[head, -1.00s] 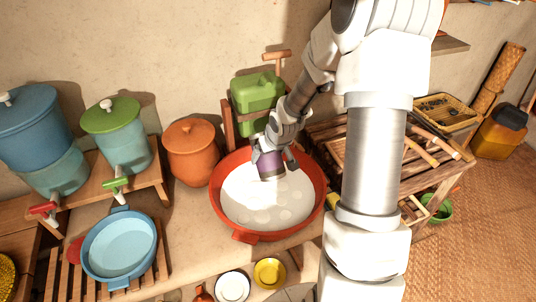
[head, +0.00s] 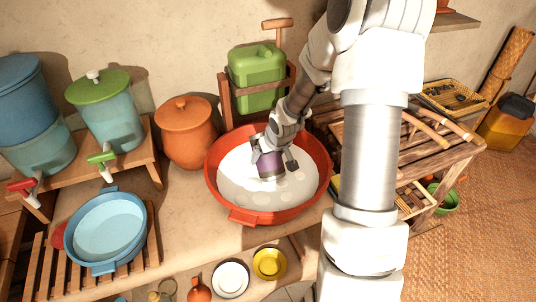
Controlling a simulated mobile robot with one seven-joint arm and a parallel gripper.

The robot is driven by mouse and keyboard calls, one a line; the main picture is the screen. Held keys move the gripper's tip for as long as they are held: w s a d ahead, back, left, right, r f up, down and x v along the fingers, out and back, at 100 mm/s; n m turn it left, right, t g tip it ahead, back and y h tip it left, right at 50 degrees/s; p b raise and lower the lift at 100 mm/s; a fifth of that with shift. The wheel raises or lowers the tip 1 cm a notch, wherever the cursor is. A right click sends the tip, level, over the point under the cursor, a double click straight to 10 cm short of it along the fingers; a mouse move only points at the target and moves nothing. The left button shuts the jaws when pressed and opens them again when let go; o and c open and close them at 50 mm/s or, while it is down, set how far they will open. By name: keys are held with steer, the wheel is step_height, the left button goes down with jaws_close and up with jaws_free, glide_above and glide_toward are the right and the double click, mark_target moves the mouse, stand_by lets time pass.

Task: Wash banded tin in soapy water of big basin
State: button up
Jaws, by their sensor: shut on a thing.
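The banded tin (head: 270,164) is a small purple tin with a darker lower edge. My gripper (head: 272,149) is shut on it, and the fingers hide part of its upper side. The tin is inside the rim of the big red basin (head: 240,214), over the white soapy water (head: 240,187), which has pale round bubbles. The tin's lower end is at or just above the water; I cannot tell whether it touches.
A blue basin (head: 73,247) sits on a slatted rack at the left. An orange lidded pot (head: 186,135) and a green jerrycan (head: 257,75) stand behind the red basin. White (head: 230,279) and yellow (head: 269,263) dishes are in front. A wooden rack (head: 420,160) is at the right.

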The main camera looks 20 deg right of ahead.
steer(key=shift+f+b, duration=2.8)
steer(key=shift+f, duration=0.6)
steer(key=shift+r, duration=0.1)
step_height(320, 180, up, 18)
steer(key=p, duration=1.6)
steer(key=shift+f, duration=0.2)
